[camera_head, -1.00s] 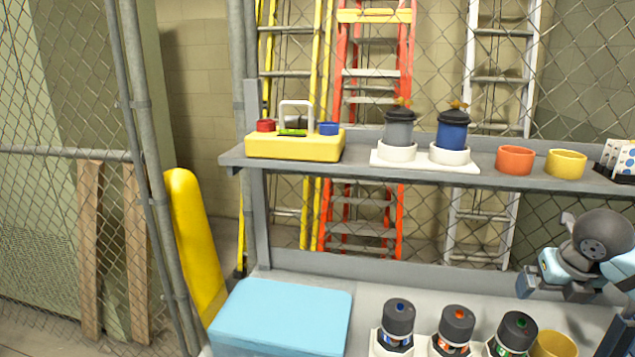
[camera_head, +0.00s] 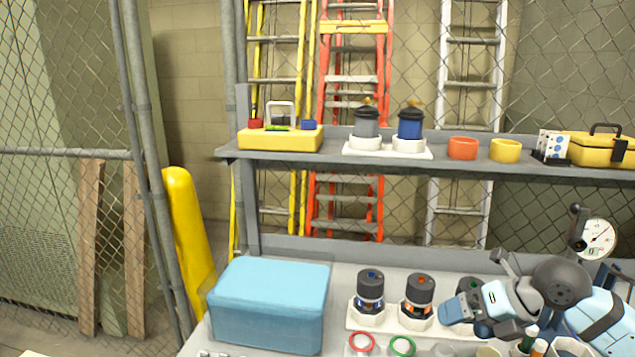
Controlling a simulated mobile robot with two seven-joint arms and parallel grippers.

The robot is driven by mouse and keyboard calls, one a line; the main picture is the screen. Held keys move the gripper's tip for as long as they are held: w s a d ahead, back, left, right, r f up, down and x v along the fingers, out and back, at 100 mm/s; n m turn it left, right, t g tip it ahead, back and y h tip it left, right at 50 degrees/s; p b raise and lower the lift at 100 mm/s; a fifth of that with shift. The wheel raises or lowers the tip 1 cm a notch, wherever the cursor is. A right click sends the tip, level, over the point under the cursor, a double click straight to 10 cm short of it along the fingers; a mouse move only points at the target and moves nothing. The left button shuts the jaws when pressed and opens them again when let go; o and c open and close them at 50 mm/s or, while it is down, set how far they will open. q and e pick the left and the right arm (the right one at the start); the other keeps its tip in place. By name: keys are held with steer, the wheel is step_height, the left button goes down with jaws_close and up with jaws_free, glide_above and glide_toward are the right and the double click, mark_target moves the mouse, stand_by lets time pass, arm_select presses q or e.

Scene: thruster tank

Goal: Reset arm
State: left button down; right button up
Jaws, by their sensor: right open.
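My right gripper (camera_head: 454,308) comes in from the right side of the head view, above the lower bench. It is open, and I see nothing held in it. It is just right of a dark-capped canister with an orange top button (camera_head: 418,289) and hides part of another canister behind it. I cannot tell whether it touches either one. My left gripper is not in view.
A blue box (camera_head: 268,305) stands left on the bench, beside a canister with a blue button (camera_head: 370,290). A grey shelf (camera_head: 335,158) above holds a yellow block (camera_head: 280,140), cups and a yellow toolbox (camera_head: 597,150). A gauge (camera_head: 598,238) is at the right.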

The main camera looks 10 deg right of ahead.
steer(key=s+a+r+m+t+y, duration=0.4)
steer(key=a+r+m+t+y, duration=0.35)
steer(key=a+t+y, duration=0.2)
steer(key=s+d+f+m+h, duration=0.2)
steer(key=d+f+m+h, duration=0.2)
steer(key=f+m+h, duration=0.5)
steer(key=s+d+f+m+h, duration=0.2)
steer(key=d+f+m+h, duration=0.3)
steer(key=m+h, duration=0.75)
steer(key=s+a+f+m+g+y, duration=0.2)
steer(key=s+a+f+g+y, duration=0.1)
steer(key=s+f+g, duration=0.5)
steer(key=s+a+f+m+g+y, duration=0.25)
steer(key=s+f+g, duration=0.2)
steer(key=s, duration=0.55)
arm_select(q)
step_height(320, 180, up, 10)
steer(key=p, duration=1)
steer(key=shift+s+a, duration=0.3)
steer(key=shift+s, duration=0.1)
arm_select(e)
steer(key=w+a+f+n+t+y, duration=0.1)
steer(key=w+a+f+t+y, duration=0.2)
steer(key=w+a+t, duration=0.3)
steer(key=a+t, duration=0.1)
steer(key=t, duration=0.1)
steer(key=shift+w+f+t, duration=0.25)
steer(key=shift+t, duration=0.05)
